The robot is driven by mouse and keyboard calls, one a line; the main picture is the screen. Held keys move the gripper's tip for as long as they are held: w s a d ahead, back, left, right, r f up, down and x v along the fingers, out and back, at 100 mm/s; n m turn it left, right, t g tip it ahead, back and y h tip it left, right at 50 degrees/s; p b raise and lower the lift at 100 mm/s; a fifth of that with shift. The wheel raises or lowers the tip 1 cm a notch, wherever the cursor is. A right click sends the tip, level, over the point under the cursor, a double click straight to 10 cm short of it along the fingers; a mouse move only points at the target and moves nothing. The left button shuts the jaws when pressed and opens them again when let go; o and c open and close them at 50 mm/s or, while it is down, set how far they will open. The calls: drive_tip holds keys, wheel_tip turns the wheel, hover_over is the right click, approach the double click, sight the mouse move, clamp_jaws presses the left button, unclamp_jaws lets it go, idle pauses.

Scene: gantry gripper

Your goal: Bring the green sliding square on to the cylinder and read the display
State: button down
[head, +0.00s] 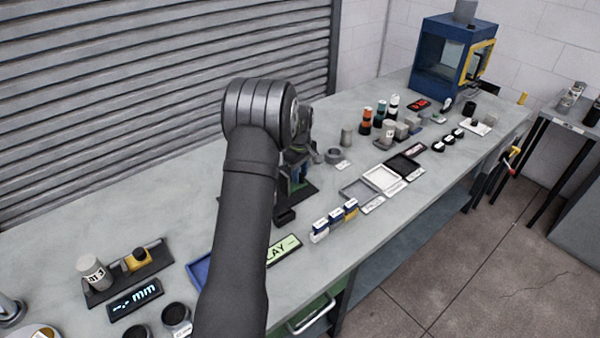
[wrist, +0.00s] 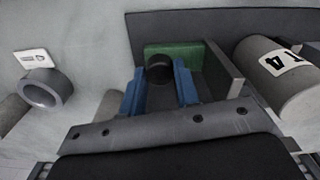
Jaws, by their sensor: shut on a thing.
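The green sliding square (wrist: 188,54) stands in the wrist view with a dark round knob (wrist: 159,69) on its near side. My gripper (wrist: 160,88) has its blue fingers on either side of that knob and is shut on it. A pale grey cylinder (wrist: 262,62) with a black-and-white label lies to the right. A grey upright plate (wrist: 222,68) is between it and the fingers; I cannot tell whether they touch. In the head view my arm hides most of this. A green display (head: 284,250) reads "LAY —", its left part hidden.
At the lower left, another stand (head: 130,283) holds a labelled cylinder and a yellow slide, beside a dark display (head: 135,298) reading "-.- mm". A grey ring (wrist: 44,88) lies left of my gripper. Trays (head: 381,178), small boxes (head: 335,220) and bottles stand to the right.

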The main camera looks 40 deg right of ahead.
drive_tip(key=shift+a, duration=1.85)
drive_tip(key=c, duration=1.1)
unclamp_jaws()
wheel_tip(320, 180, up, 17)
drive_tip(key=shift+r, duration=0.2)
drive_tip(key=shift+f, duration=0.1)
wheel_tip(320, 180, down, 17)
drive_tip(key=shift+f, duration=0.15)
